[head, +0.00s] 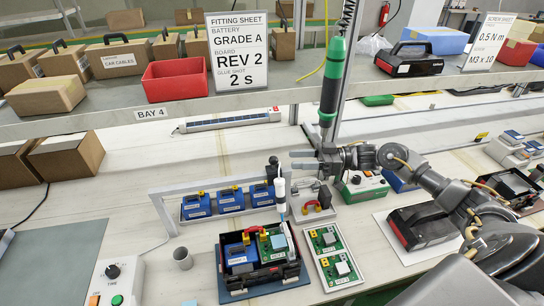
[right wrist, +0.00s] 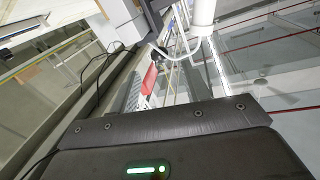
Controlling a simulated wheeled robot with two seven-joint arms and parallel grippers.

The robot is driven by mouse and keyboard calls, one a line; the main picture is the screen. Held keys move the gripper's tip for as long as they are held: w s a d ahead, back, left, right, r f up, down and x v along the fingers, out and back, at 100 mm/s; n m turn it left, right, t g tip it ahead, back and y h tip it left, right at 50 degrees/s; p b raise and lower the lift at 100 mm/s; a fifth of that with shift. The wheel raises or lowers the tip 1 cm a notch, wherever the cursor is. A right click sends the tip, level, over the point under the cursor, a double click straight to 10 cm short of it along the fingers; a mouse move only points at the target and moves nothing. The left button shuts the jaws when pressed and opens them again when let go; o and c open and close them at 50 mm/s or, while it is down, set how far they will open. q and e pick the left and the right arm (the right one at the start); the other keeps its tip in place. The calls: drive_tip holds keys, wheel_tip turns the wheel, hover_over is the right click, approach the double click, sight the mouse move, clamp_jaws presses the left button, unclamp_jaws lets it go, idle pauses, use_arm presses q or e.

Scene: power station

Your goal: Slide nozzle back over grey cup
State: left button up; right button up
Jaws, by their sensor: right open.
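The nozzle (head: 281,197) is a white upright cylinder with a blue lower part. It hangs at the right end of a grey rail frame (head: 212,184), over the right side of an open black case (head: 262,277). A black knob (head: 273,166) stands above the rail beside it. The small grey cup (head: 182,258) stands on the bench to the left of the case, well apart from the nozzle. My right gripper (head: 293,160) is open and empty, its fingers pointing left, just right of the knob and above the nozzle. I cannot tell whether it touches anything. My left gripper is out of view.
A green-and-black screwdriver (head: 332,85) hangs above my right gripper. Green boards (head: 333,255) lie right of the case. A dial box (head: 115,281) is front left. A shelf (head: 200,107) crosses the back.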

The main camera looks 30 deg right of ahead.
sight(273, 159)
drive_tip(key=p+x, duration=0.1)
drive_tip(key=x, duration=0.5)
drive_tip(key=shift+w+a+r+p, duration=0.1)
drive_tip(key=shift+r+p, duration=0.05)
drive_tip(key=shift+p, duration=0.25)
drive_tip(key=shift+w+a, duration=0.25)
drive_tip(key=shift+a, duration=0.35)
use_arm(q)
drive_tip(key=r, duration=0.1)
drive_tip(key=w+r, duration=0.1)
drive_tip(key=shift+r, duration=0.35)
use_arm(e)
drive_tip(key=shift+w+a, duration=0.1)
drive_tip(key=shift+a, duration=0.05)
clamp_jaws()
